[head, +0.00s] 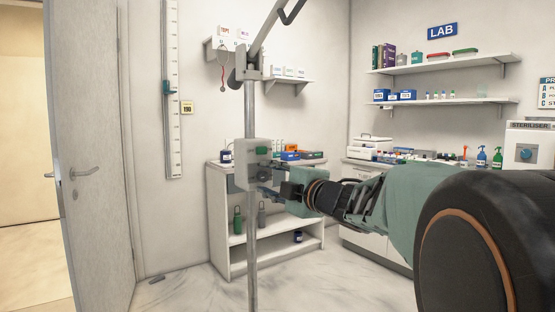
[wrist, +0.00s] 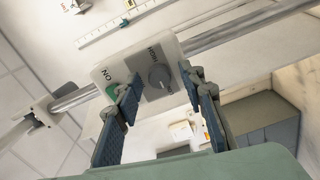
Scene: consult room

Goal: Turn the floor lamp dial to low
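The floor lamp's control box (head: 257,150) is a pale box on a grey upright pole (head: 250,107). In the head view my gripper (head: 272,185) reaches the box from the right.
A white shelf unit (head: 216,210) with bottles stands behind the pole. A counter with lab items and a steriliser (head: 528,148) is at the right. An open door (head: 90,150) is at the left. The floor (head: 190,290) by the pole is clear.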

